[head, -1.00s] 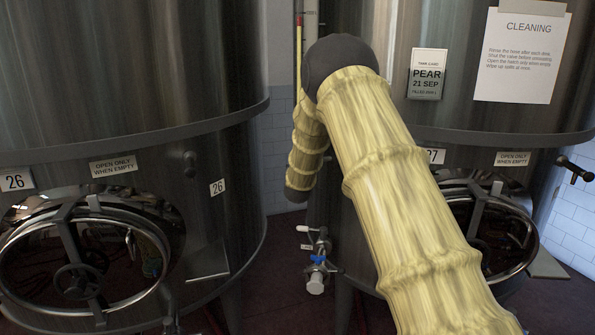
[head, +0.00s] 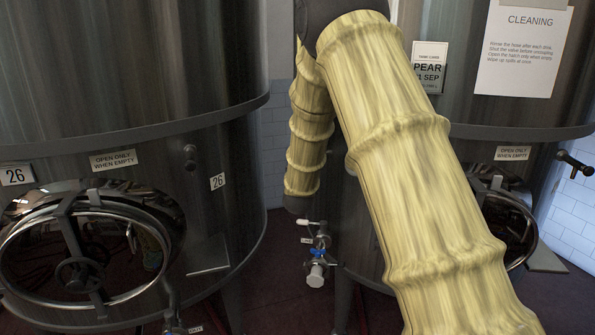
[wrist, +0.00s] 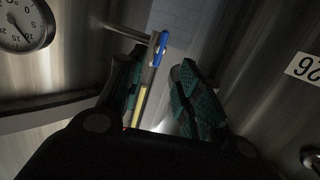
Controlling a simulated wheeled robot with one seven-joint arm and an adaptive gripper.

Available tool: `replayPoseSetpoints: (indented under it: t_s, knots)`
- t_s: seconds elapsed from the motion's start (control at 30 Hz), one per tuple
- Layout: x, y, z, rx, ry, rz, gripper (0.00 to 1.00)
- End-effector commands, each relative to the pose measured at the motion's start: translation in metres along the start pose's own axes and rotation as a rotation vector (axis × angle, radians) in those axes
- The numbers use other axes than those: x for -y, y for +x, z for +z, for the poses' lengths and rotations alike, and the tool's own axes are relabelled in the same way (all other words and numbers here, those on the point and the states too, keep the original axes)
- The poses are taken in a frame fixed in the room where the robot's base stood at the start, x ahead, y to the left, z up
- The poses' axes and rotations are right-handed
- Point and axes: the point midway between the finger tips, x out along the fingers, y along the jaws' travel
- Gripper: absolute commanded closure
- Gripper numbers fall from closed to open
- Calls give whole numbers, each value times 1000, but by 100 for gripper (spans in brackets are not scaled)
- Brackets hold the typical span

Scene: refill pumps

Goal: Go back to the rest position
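My gripper (wrist: 160,65) shows in the wrist view with its two teal-padded fingers apart. A slim upright with blue and yellow parts (wrist: 157,50) shows in the gap between them; it looks to lie beyond the fingers, and I see no grip on it. In the head view my arm, in a pale yellow sleeve, rises from the lower right, bends at the top and hangs down in the middle. My gripper cannot be made out there.
Tank 26 (head: 120,70) fills the left and another tank (head: 455,60) the right. A valve with a blue part (head: 318,255) sits low between them. Round hatches (head: 82,258) jut from the tank fronts. A dial gauge (wrist: 22,22) is at the wrist view's upper left.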

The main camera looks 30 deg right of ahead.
Motion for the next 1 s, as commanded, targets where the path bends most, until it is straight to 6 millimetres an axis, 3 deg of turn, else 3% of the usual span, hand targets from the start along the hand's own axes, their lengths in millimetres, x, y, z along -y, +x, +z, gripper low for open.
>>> replayPoseSetpoints:
  t_s: [0.57,0.67,0.77,0.87,1.0]
  knots:
    - [0,-3,0,0,-1,0,65]
    - [2,-4,8,11,-5,-4,65]
    - [7,-11,35,51,-21,-18,65]
    - [16,-25,80,120,-48,-42,65]
    - [28,-55,155,242,-93,-84,65]
